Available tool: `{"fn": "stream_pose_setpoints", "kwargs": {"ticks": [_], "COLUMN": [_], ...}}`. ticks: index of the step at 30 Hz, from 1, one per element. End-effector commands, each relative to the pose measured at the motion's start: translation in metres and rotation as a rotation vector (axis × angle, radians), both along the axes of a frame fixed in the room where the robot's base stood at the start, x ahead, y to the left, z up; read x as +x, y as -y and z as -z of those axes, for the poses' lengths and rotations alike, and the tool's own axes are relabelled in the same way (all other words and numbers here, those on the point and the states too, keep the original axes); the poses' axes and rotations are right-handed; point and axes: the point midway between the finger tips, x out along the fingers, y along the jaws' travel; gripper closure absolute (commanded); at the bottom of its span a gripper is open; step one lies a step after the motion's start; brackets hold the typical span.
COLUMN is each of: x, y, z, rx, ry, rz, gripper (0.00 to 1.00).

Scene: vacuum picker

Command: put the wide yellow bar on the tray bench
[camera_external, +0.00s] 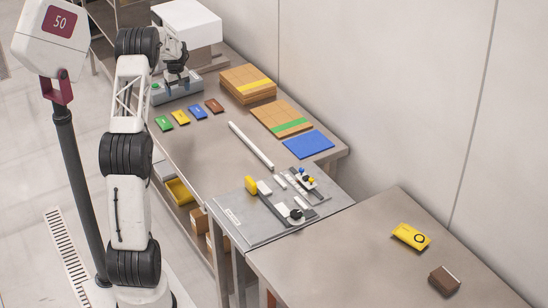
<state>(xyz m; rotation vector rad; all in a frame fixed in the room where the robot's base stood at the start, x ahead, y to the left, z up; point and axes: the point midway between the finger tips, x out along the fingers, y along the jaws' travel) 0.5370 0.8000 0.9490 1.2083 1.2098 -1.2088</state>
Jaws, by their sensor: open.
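A yellow block (251,185) also stands at the left edge of a grey fixture plate. I cannot tell which of these is the wide yellow bar, or which surface is the tray bench. My gripper (177,80) is open at the far end of the long bench, over or near a grey box (180,89). Its fingertips are small in view; I see nothing held in it.
A brown bar (214,105) ends the row. Cardboard stacks (247,84), a blue sheet (308,145) and a white rail (250,145) lie to the right. The nearer bench (340,260) holds a yellow packet (411,236) and a brown box (444,281), with free room around them.

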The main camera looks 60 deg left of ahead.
Motion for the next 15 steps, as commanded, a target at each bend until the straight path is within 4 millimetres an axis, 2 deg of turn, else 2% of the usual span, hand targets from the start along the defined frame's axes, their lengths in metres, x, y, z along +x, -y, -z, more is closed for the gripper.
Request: {"fn": "stream_pose_setpoints", "kwargs": {"ticks": [11, 15], "x": [0.001, 0.008], "y": [0.002, 0.015], "z": [-0.001, -0.010], "rx": [0.001, 0.003], "ry": [0.000, 0.002], "rz": [0.003, 0.024], "gripper": [0.22, 0.22]}}
